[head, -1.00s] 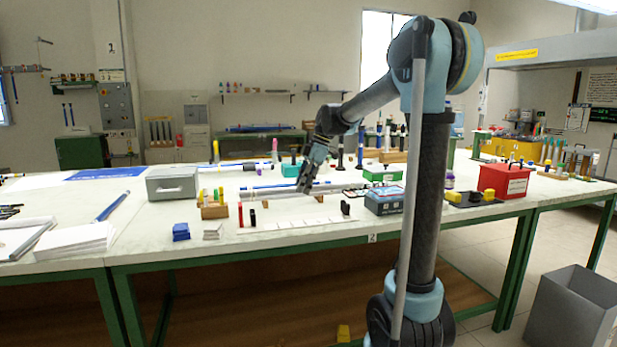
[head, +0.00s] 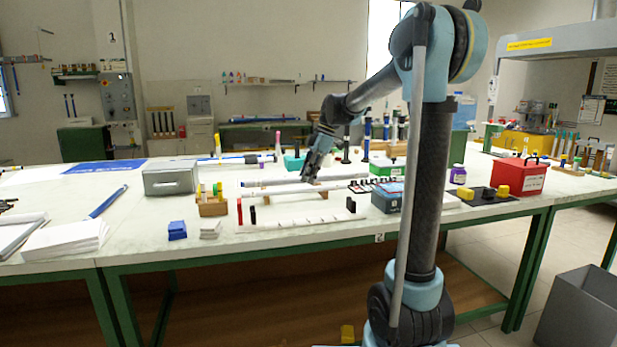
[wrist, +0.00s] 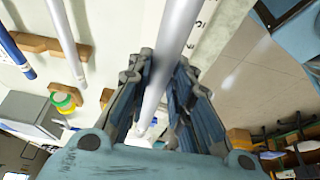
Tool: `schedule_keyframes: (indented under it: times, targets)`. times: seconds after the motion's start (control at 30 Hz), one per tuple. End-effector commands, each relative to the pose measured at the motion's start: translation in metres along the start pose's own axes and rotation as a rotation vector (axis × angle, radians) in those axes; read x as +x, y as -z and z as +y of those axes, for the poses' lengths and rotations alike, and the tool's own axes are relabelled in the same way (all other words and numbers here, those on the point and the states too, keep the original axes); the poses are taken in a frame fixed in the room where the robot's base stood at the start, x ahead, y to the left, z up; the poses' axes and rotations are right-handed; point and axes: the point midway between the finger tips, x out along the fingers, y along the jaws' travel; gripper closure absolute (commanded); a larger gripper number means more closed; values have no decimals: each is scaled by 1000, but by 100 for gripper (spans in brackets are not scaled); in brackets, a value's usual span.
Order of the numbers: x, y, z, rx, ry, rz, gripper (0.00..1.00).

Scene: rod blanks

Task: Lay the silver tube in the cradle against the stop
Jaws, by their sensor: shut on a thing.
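My gripper (head: 311,178) reaches down over the bench and is shut on the silver tube (head: 278,189). In the wrist view the silver tube (wrist: 177,28) passes between the fingers of my gripper (wrist: 158,88), running lengthwise through the picture. In the head view the tube lies level, left to right, close to wooden supports (head: 323,194); whether it touches them I cannot tell. A white strip with marks (head: 290,222) lies in front, with a red post (head: 239,211) and black posts at its ends. Which part is the stop is unclear.
Another pale rod (wrist: 64,35) and a blue tube (wrist: 15,55) lie beside it on wooden brackets. A grey box (head: 171,181) and a small peg rack (head: 212,207) stand to the left. A blue-grey box (head: 387,199) and a red box (head: 519,177) stand to the right.

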Motion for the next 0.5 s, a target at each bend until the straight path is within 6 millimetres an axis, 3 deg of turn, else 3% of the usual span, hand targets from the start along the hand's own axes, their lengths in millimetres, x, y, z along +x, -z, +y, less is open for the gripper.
schedule_keyframes:
  times: [0.5]
  targets:
    - [33, -14, 0, 0, 0, 0, 100]
